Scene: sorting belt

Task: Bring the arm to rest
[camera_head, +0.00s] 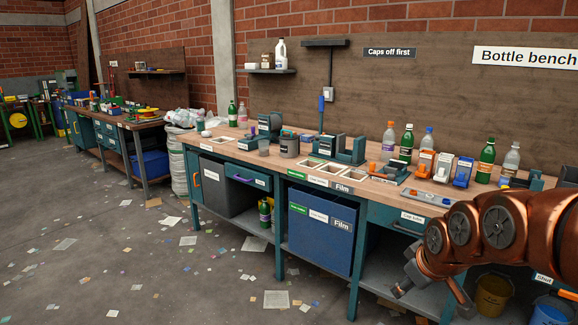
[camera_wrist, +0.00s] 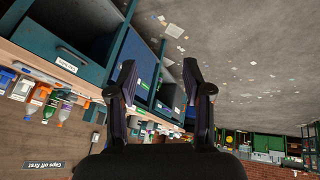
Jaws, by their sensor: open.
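My copper-coloured arm reaches in from the right edge of the head view, in front of the bench's right part. My gripper (camera_head: 428,290) hangs low in front of the bench, below the level of its top. In the wrist view my gripper (camera_wrist: 158,85) shows two dark fingers spread apart with nothing between them. The wrist picture is upside down, with the bench on its left and the floor above. The gripper appears apart from the bench, though the exact gap is hard to tell.
The wooden bench top (camera_head: 225,152) holds several bottles, including a green bottle (camera_head: 406,145), and small devices. A blue bin (camera_head: 320,230) stands under it. A yellow bucket (camera_head: 493,294) and a blue bucket (camera_head: 550,314) are at lower right. The littered floor (camera_head: 130,240) is open at left.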

